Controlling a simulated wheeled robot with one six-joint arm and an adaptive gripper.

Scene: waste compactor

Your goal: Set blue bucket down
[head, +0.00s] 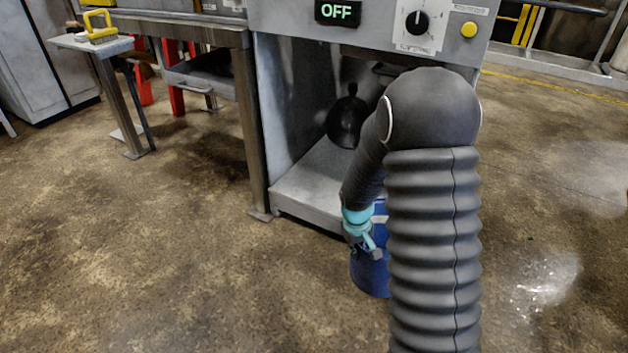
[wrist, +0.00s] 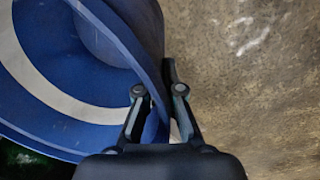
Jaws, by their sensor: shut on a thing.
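The blue bucket (head: 369,274) is low in front of the compactor in the head view, partly hidden behind my arm. In the wrist view the bucket (wrist: 60,85) fills the left side, with a pale ring on its blue surface. My gripper (head: 374,252) is at the bucket's upper left side in the head view. In the wrist view my gripper (wrist: 160,92) has one finger on each side of the bucket's wall and is shut on it. I cannot tell whether the bucket's bottom touches the floor.
The compactor (head: 290,194) has an open chamber with a dark round part inside, and its display reads OFF. A knob (head: 417,22) and a yellow button (head: 468,30) are on its panel. A metal bench (head: 180,30) stands at left. The brown floor (head: 150,260) is clear at left and right.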

